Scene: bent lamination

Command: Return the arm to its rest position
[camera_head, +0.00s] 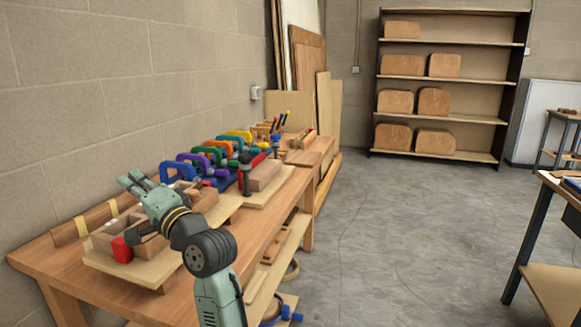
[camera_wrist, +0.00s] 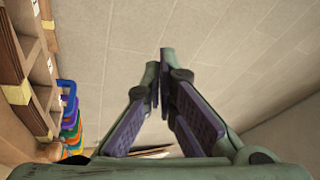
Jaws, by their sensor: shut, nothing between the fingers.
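My arm reaches up from the bottom of the head view, over the near end of the wooden workbench (camera_head: 256,235). My gripper (camera_head: 130,180) is above the bench near the block wall, pointing left and away. In the wrist view my gripper (camera_wrist: 159,75) has its fingertips together with nothing between them, and the wall fills most of the picture behind it. Under the gripper in the head view is an open wooden box (camera_head: 103,240) on a board, partly hidden by my arm. A red block (camera_head: 121,250) sits at the box's near side.
Several coloured clamps (camera_head: 205,160) stand in a row on the bench beyond my gripper. Wooden boards (camera_head: 308,75) lean at the wall. A shelf (camera_head: 449,98) with curved wooden pieces stands at the back. Another table (camera_head: 560,190) is at the right. The concrete floor between is clear.

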